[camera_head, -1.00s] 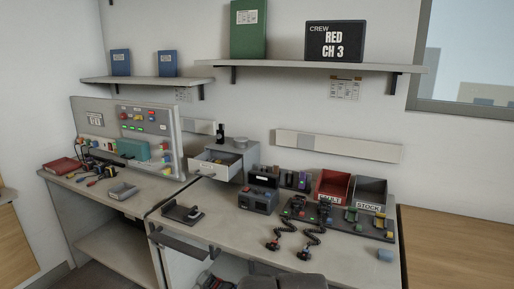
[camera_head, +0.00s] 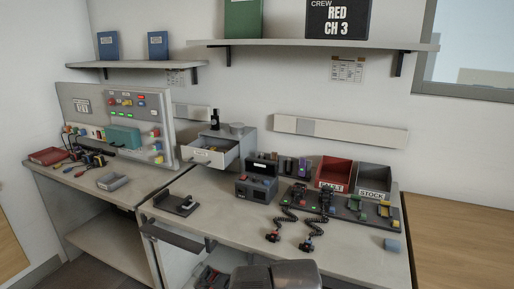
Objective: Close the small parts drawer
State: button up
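The small parts drawer (camera_head: 202,156) is pulled out toward the front of a grey cabinet (camera_head: 244,140) on the bench. Its white front has a label and a handle, and small yellowish parts show inside. A dark bottle-like item and a round grey item stand on the cabinet top. My gripper is not seen; only grey rounded parts, probably of my own arm, show at the bottom edge, well in front of the drawer and apart from it.
A dark stand (camera_head: 178,204) lies in front of the drawer. A black radio unit (camera_head: 256,188) stands to its right, with a red bin (camera_head: 333,172), a grey stock bin (camera_head: 373,180) and coiled-cord microphones beyond. A panel (camera_head: 117,118) with lights stands to the left.

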aim_at(193, 153)
jog(key=i+j+u, duration=0.2)
jog(key=i, duration=0.25)
jog(key=i+j+u, duration=0.2)
jog(key=i, duration=0.25)
